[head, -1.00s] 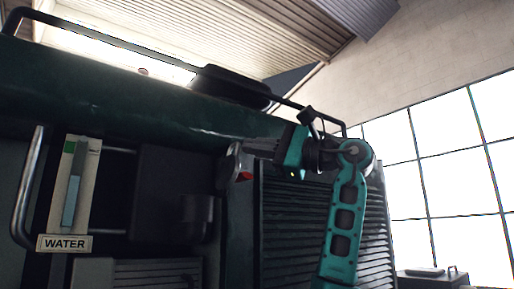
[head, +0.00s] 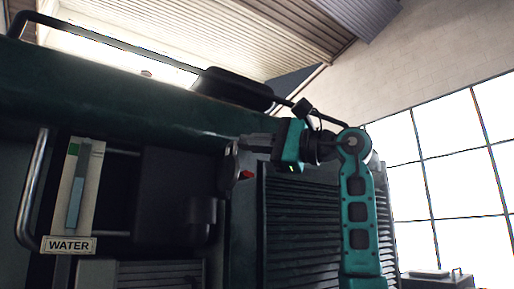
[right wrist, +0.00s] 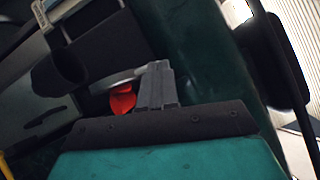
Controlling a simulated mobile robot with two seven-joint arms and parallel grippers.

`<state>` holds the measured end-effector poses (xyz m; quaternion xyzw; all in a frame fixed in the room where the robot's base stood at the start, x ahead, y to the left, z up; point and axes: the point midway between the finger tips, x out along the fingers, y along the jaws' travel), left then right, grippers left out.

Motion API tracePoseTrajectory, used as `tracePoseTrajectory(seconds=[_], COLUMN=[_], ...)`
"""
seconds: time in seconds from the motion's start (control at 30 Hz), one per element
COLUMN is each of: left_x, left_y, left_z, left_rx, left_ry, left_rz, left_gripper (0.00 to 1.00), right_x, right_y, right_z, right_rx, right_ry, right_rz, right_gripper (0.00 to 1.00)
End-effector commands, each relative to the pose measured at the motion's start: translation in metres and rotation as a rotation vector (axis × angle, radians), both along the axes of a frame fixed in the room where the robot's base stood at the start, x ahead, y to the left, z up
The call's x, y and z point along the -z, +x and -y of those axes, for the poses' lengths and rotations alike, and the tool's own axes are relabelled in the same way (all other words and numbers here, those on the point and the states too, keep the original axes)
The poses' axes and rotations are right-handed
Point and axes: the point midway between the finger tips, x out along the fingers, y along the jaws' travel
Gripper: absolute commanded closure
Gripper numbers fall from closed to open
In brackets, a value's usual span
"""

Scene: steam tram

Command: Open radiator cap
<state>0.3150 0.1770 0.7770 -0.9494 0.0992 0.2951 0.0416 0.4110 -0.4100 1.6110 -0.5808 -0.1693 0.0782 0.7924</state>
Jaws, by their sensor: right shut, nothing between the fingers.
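My right gripper (head: 244,143) is shut and empty at the top of a small metal lever piece with a red end (head: 246,175) on the dark green tram body. In the right wrist view its shut fingers (right wrist: 157,82) are beside the red part (right wrist: 122,100) and the pale metal piece (right wrist: 116,78); I cannot tell whether they touch. A black rounded lid (head: 235,89) lies on top of the tram, above and left of the gripper; I cannot tell if it is the radiator cap. It seems closed. My left gripper is not in view.
A water gauge (head: 77,190) with a WATER label (head: 68,245) is at the left, beside a curved metal handrail (head: 30,190). A black rail (head: 110,45) runs along the tram's top. Louvred panels (head: 300,225) lie below my right arm.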

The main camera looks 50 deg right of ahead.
Motion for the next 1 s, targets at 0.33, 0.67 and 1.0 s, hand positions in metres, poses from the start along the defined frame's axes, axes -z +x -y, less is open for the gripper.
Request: tracePoseTrajectory(seconds=[0.33,0.67,1.0], left_x=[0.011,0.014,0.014], left_y=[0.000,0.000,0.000], left_z=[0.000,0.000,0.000], left_rx=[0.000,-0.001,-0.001], left_ry=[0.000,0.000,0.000], left_rz=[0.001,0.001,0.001], left_gripper=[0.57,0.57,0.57], right_x=[0.013,0.021,0.022], right_y=[-0.065,-0.112,-0.117], right_z=[0.023,0.038,0.039], right_rx=[0.005,0.001,0.000], right_ry=[-0.001,0.000,0.000], right_rz=[0.003,0.002,0.002], right_gripper=[1.00,1.00,1.00])
